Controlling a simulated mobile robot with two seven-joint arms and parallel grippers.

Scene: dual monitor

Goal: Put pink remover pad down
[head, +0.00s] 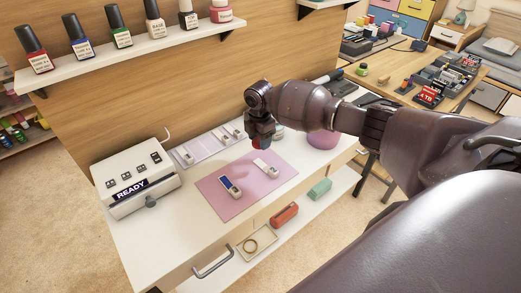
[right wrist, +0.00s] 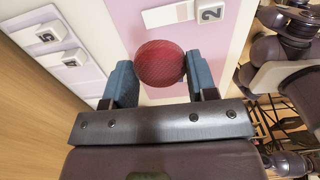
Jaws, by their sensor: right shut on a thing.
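In the right wrist view, a round, dark pink-red pad (right wrist: 160,63) sits between the blue fingertips of my right gripper (right wrist: 160,82), which is shut on it. In the head view, my right gripper (head: 261,143) hangs over the back edge of the pink mat (head: 232,207), near its white clip-like piece. The pad is mostly hidden there.
A white machine reading READY (head: 135,180) stands on the left of the white desk. A blue-topped piece (head: 230,187) lies on the mat. A tray with white pieces (head: 208,147) is behind. A pink round container (head: 323,138) stands right. Nail polish bottles line a shelf above.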

